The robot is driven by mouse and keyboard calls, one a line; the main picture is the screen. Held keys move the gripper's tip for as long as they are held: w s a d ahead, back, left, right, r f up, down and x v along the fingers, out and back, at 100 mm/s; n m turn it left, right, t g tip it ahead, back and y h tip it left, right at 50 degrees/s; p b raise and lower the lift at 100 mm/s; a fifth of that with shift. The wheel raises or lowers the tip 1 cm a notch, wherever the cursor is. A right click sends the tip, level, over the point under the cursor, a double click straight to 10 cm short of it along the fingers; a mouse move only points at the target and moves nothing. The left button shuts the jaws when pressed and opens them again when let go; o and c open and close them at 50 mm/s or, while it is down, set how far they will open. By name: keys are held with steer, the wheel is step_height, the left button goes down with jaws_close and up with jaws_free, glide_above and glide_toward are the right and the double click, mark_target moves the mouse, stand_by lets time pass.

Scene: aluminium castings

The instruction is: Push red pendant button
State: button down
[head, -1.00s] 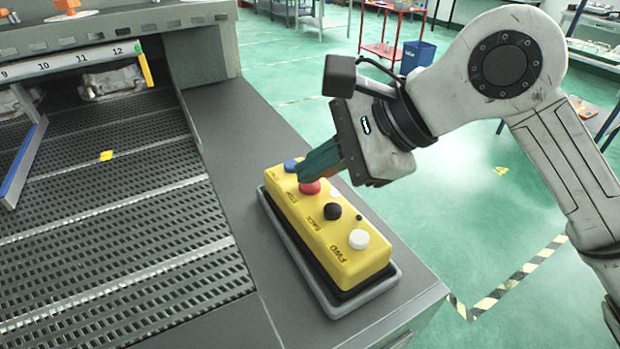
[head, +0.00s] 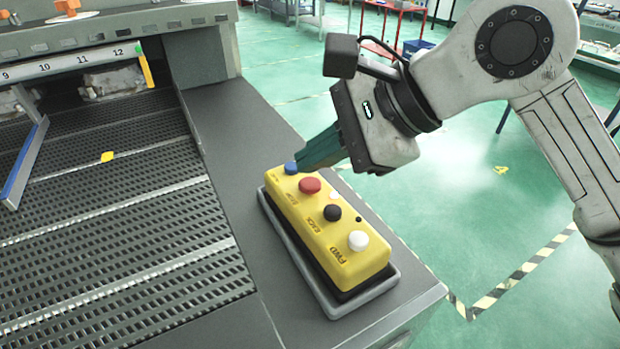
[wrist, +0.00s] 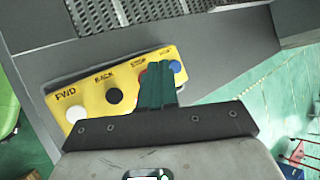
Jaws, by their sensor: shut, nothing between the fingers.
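The yellow pendant (head: 325,237) lies on a dark-edged grey tray on the machine's side ledge. Its red button (head: 310,185) is in plain sight in the head view, between the blue button (head: 291,167) and the black button (head: 332,212). My gripper (head: 300,162) is shut and empty; its green fingers slant down just behind the red button, tips overlapping the blue one in the picture. They look apart from the red button. In the wrist view the fingers (wrist: 156,72) cover most of the red button, leaving a reddish sliver.
A white button (head: 358,240) marked FWD is at the pendant's near end. Left of the ledge is a perforated machine bed (head: 120,220) with numbered lanes. Open green floor (head: 480,220) lies to the right.

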mark_target(316, 186)
steer(key=shift+r+p, duration=0.95)
steer(key=shift+r, duration=1.45)
